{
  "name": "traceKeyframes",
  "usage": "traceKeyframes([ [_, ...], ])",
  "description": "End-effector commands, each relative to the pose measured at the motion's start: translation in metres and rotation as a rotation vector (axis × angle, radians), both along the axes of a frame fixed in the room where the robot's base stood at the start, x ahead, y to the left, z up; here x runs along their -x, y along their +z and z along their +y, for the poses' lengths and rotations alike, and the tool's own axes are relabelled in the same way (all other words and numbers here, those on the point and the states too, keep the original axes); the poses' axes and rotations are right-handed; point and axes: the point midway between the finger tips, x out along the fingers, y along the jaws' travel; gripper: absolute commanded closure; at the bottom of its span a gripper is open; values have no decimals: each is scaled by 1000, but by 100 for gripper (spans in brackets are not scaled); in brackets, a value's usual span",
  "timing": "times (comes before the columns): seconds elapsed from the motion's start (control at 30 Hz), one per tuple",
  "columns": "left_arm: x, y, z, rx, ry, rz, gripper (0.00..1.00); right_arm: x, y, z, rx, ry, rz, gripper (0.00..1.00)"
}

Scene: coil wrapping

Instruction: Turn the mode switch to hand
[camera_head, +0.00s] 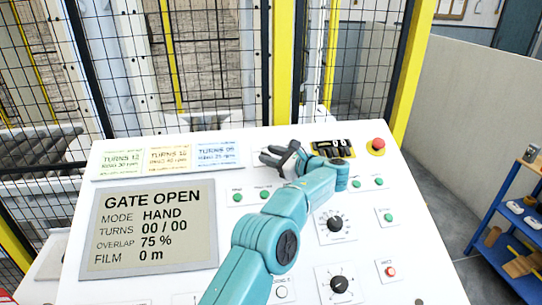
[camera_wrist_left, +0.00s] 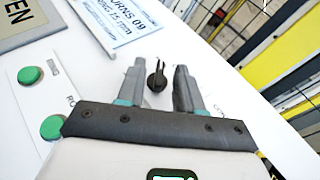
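A small black switch knob (camera_wrist_left: 157,75) stands on the white panel in the left wrist view, between the two grey fingers of my left gripper (camera_wrist_left: 158,85). Gaps show on both sides of it, so the fingers are apart from it. My left gripper is open; it also shows at the upper part of the panel in the head view (camera_head: 278,156). There the gripper hides most of the knob. The display (camera_head: 150,228) reads GATE OPEN, MODE HAND, TURNS 00 / 00, OVERLAP 75 %, FILM 0 m. My right gripper is not in view.
Green buttons (camera_head: 238,197) and black dials (camera_head: 335,224) lie below. Mesh fencing with yellow posts (camera_head: 283,60) rises behind the panel. A blue shelf (camera_head: 510,230) stands right.

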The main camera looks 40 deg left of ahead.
Motion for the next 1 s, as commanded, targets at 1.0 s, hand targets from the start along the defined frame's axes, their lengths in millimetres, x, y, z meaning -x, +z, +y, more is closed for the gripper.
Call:
traceKeyframes([
  [1.0,-7,18,-160,0,1,0,64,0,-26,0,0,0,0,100],
])
